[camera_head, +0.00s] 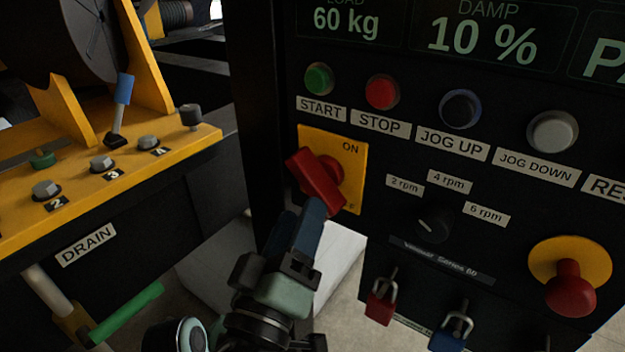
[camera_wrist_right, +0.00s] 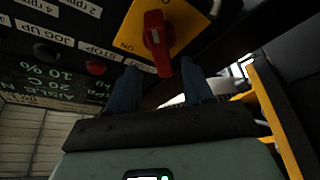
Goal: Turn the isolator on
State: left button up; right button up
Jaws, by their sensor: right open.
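The isolator is a red rotary handle (camera_head: 318,181) on a yellow plate (camera_head: 352,170) marked ON at its upper right. The handle slants from upper left to lower right, its grip end away from the ON mark. In the right wrist view the red handle (camera_wrist_right: 155,42) stands out from the plate. My right gripper (camera_head: 306,222), with blue fingers, is just below the handle in the head view. In the right wrist view the open fingertips (camera_wrist_right: 159,66) lie on either side of the handle's end, with gaps visible; contact cannot be confirmed. My left gripper is not in view.
Start (camera_head: 319,78) and stop (camera_head: 382,92) buttons sit above the isolator. A speed knob (camera_head: 435,222), padlocks (camera_head: 381,305) and a red mushroom button (camera_head: 569,288) are to its right. A yellow-framed machine (camera_head: 170,150) with a green drain handle (camera_head: 126,314) stands left.

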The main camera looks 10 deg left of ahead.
aim_at(310, 191)
jog(key=p+x, duration=0.1)
jog(key=x, duration=0.5)
jog(key=shift+w, duration=0.35)
grip_shut()
